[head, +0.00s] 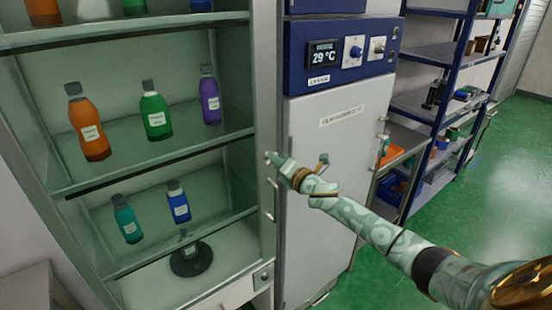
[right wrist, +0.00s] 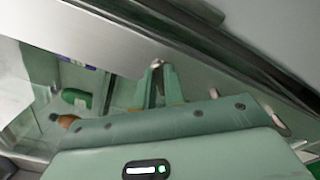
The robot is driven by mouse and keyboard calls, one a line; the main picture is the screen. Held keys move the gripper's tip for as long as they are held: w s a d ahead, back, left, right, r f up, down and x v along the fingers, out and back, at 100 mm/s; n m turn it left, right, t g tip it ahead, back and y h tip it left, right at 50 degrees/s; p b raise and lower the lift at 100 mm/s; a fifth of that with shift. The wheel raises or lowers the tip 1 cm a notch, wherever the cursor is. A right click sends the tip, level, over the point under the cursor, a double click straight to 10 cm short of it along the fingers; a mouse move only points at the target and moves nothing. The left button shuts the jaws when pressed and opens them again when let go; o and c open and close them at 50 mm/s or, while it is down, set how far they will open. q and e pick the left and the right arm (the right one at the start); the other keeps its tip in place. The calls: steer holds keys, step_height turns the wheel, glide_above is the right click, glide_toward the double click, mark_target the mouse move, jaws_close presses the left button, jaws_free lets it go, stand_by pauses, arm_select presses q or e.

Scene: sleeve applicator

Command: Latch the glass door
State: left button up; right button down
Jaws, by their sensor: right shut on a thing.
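The tall cabinet (head: 263,120) with glass shelves stands at the left in the head view. Its glass door is hard to make out, and I cannot tell whether it sits flush with the frame. My right gripper (head: 273,159) reaches in from the right to the cabinet's front right edge. In the right wrist view, its fingers (right wrist: 158,80) come together on a small metal latch piece (right wrist: 157,63) by the pale frame. The fingers mostly hide that piece in the head view. My left gripper is out of view.
Bottles, such as an orange one (head: 88,125) and a green one (head: 155,115), stand on the shelves. A grey oven (head: 335,170) with a blue panel adjoins the cabinet on the right. A blue rack (head: 430,105) stands farther right. Green floor (head: 500,160) is clear there.

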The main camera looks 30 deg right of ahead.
steer(key=m+p, duration=0.1)
steer(key=m, duration=0.3)
steer(key=shift+m, duration=0.3)
steer(key=shift+f+m+p, duration=0.15)
steer(key=shift+m+p, duration=0.6)
steer(key=shift+m, duration=0.65)
steer(key=c, duration=1.5)
jaws_free()
steer(key=shift+d, duration=0.1)
steer(key=s, duration=0.5)
steer(key=s+d, duration=0.1)
steer(key=s, duration=0.5)
steer(key=s+b, duration=0.1)
steer(key=s, duration=0.4)
steer(key=shift+s+d, duration=0.15)
steer(key=shift+s, duration=0.05)
steer(key=shift+m, duration=0.3)
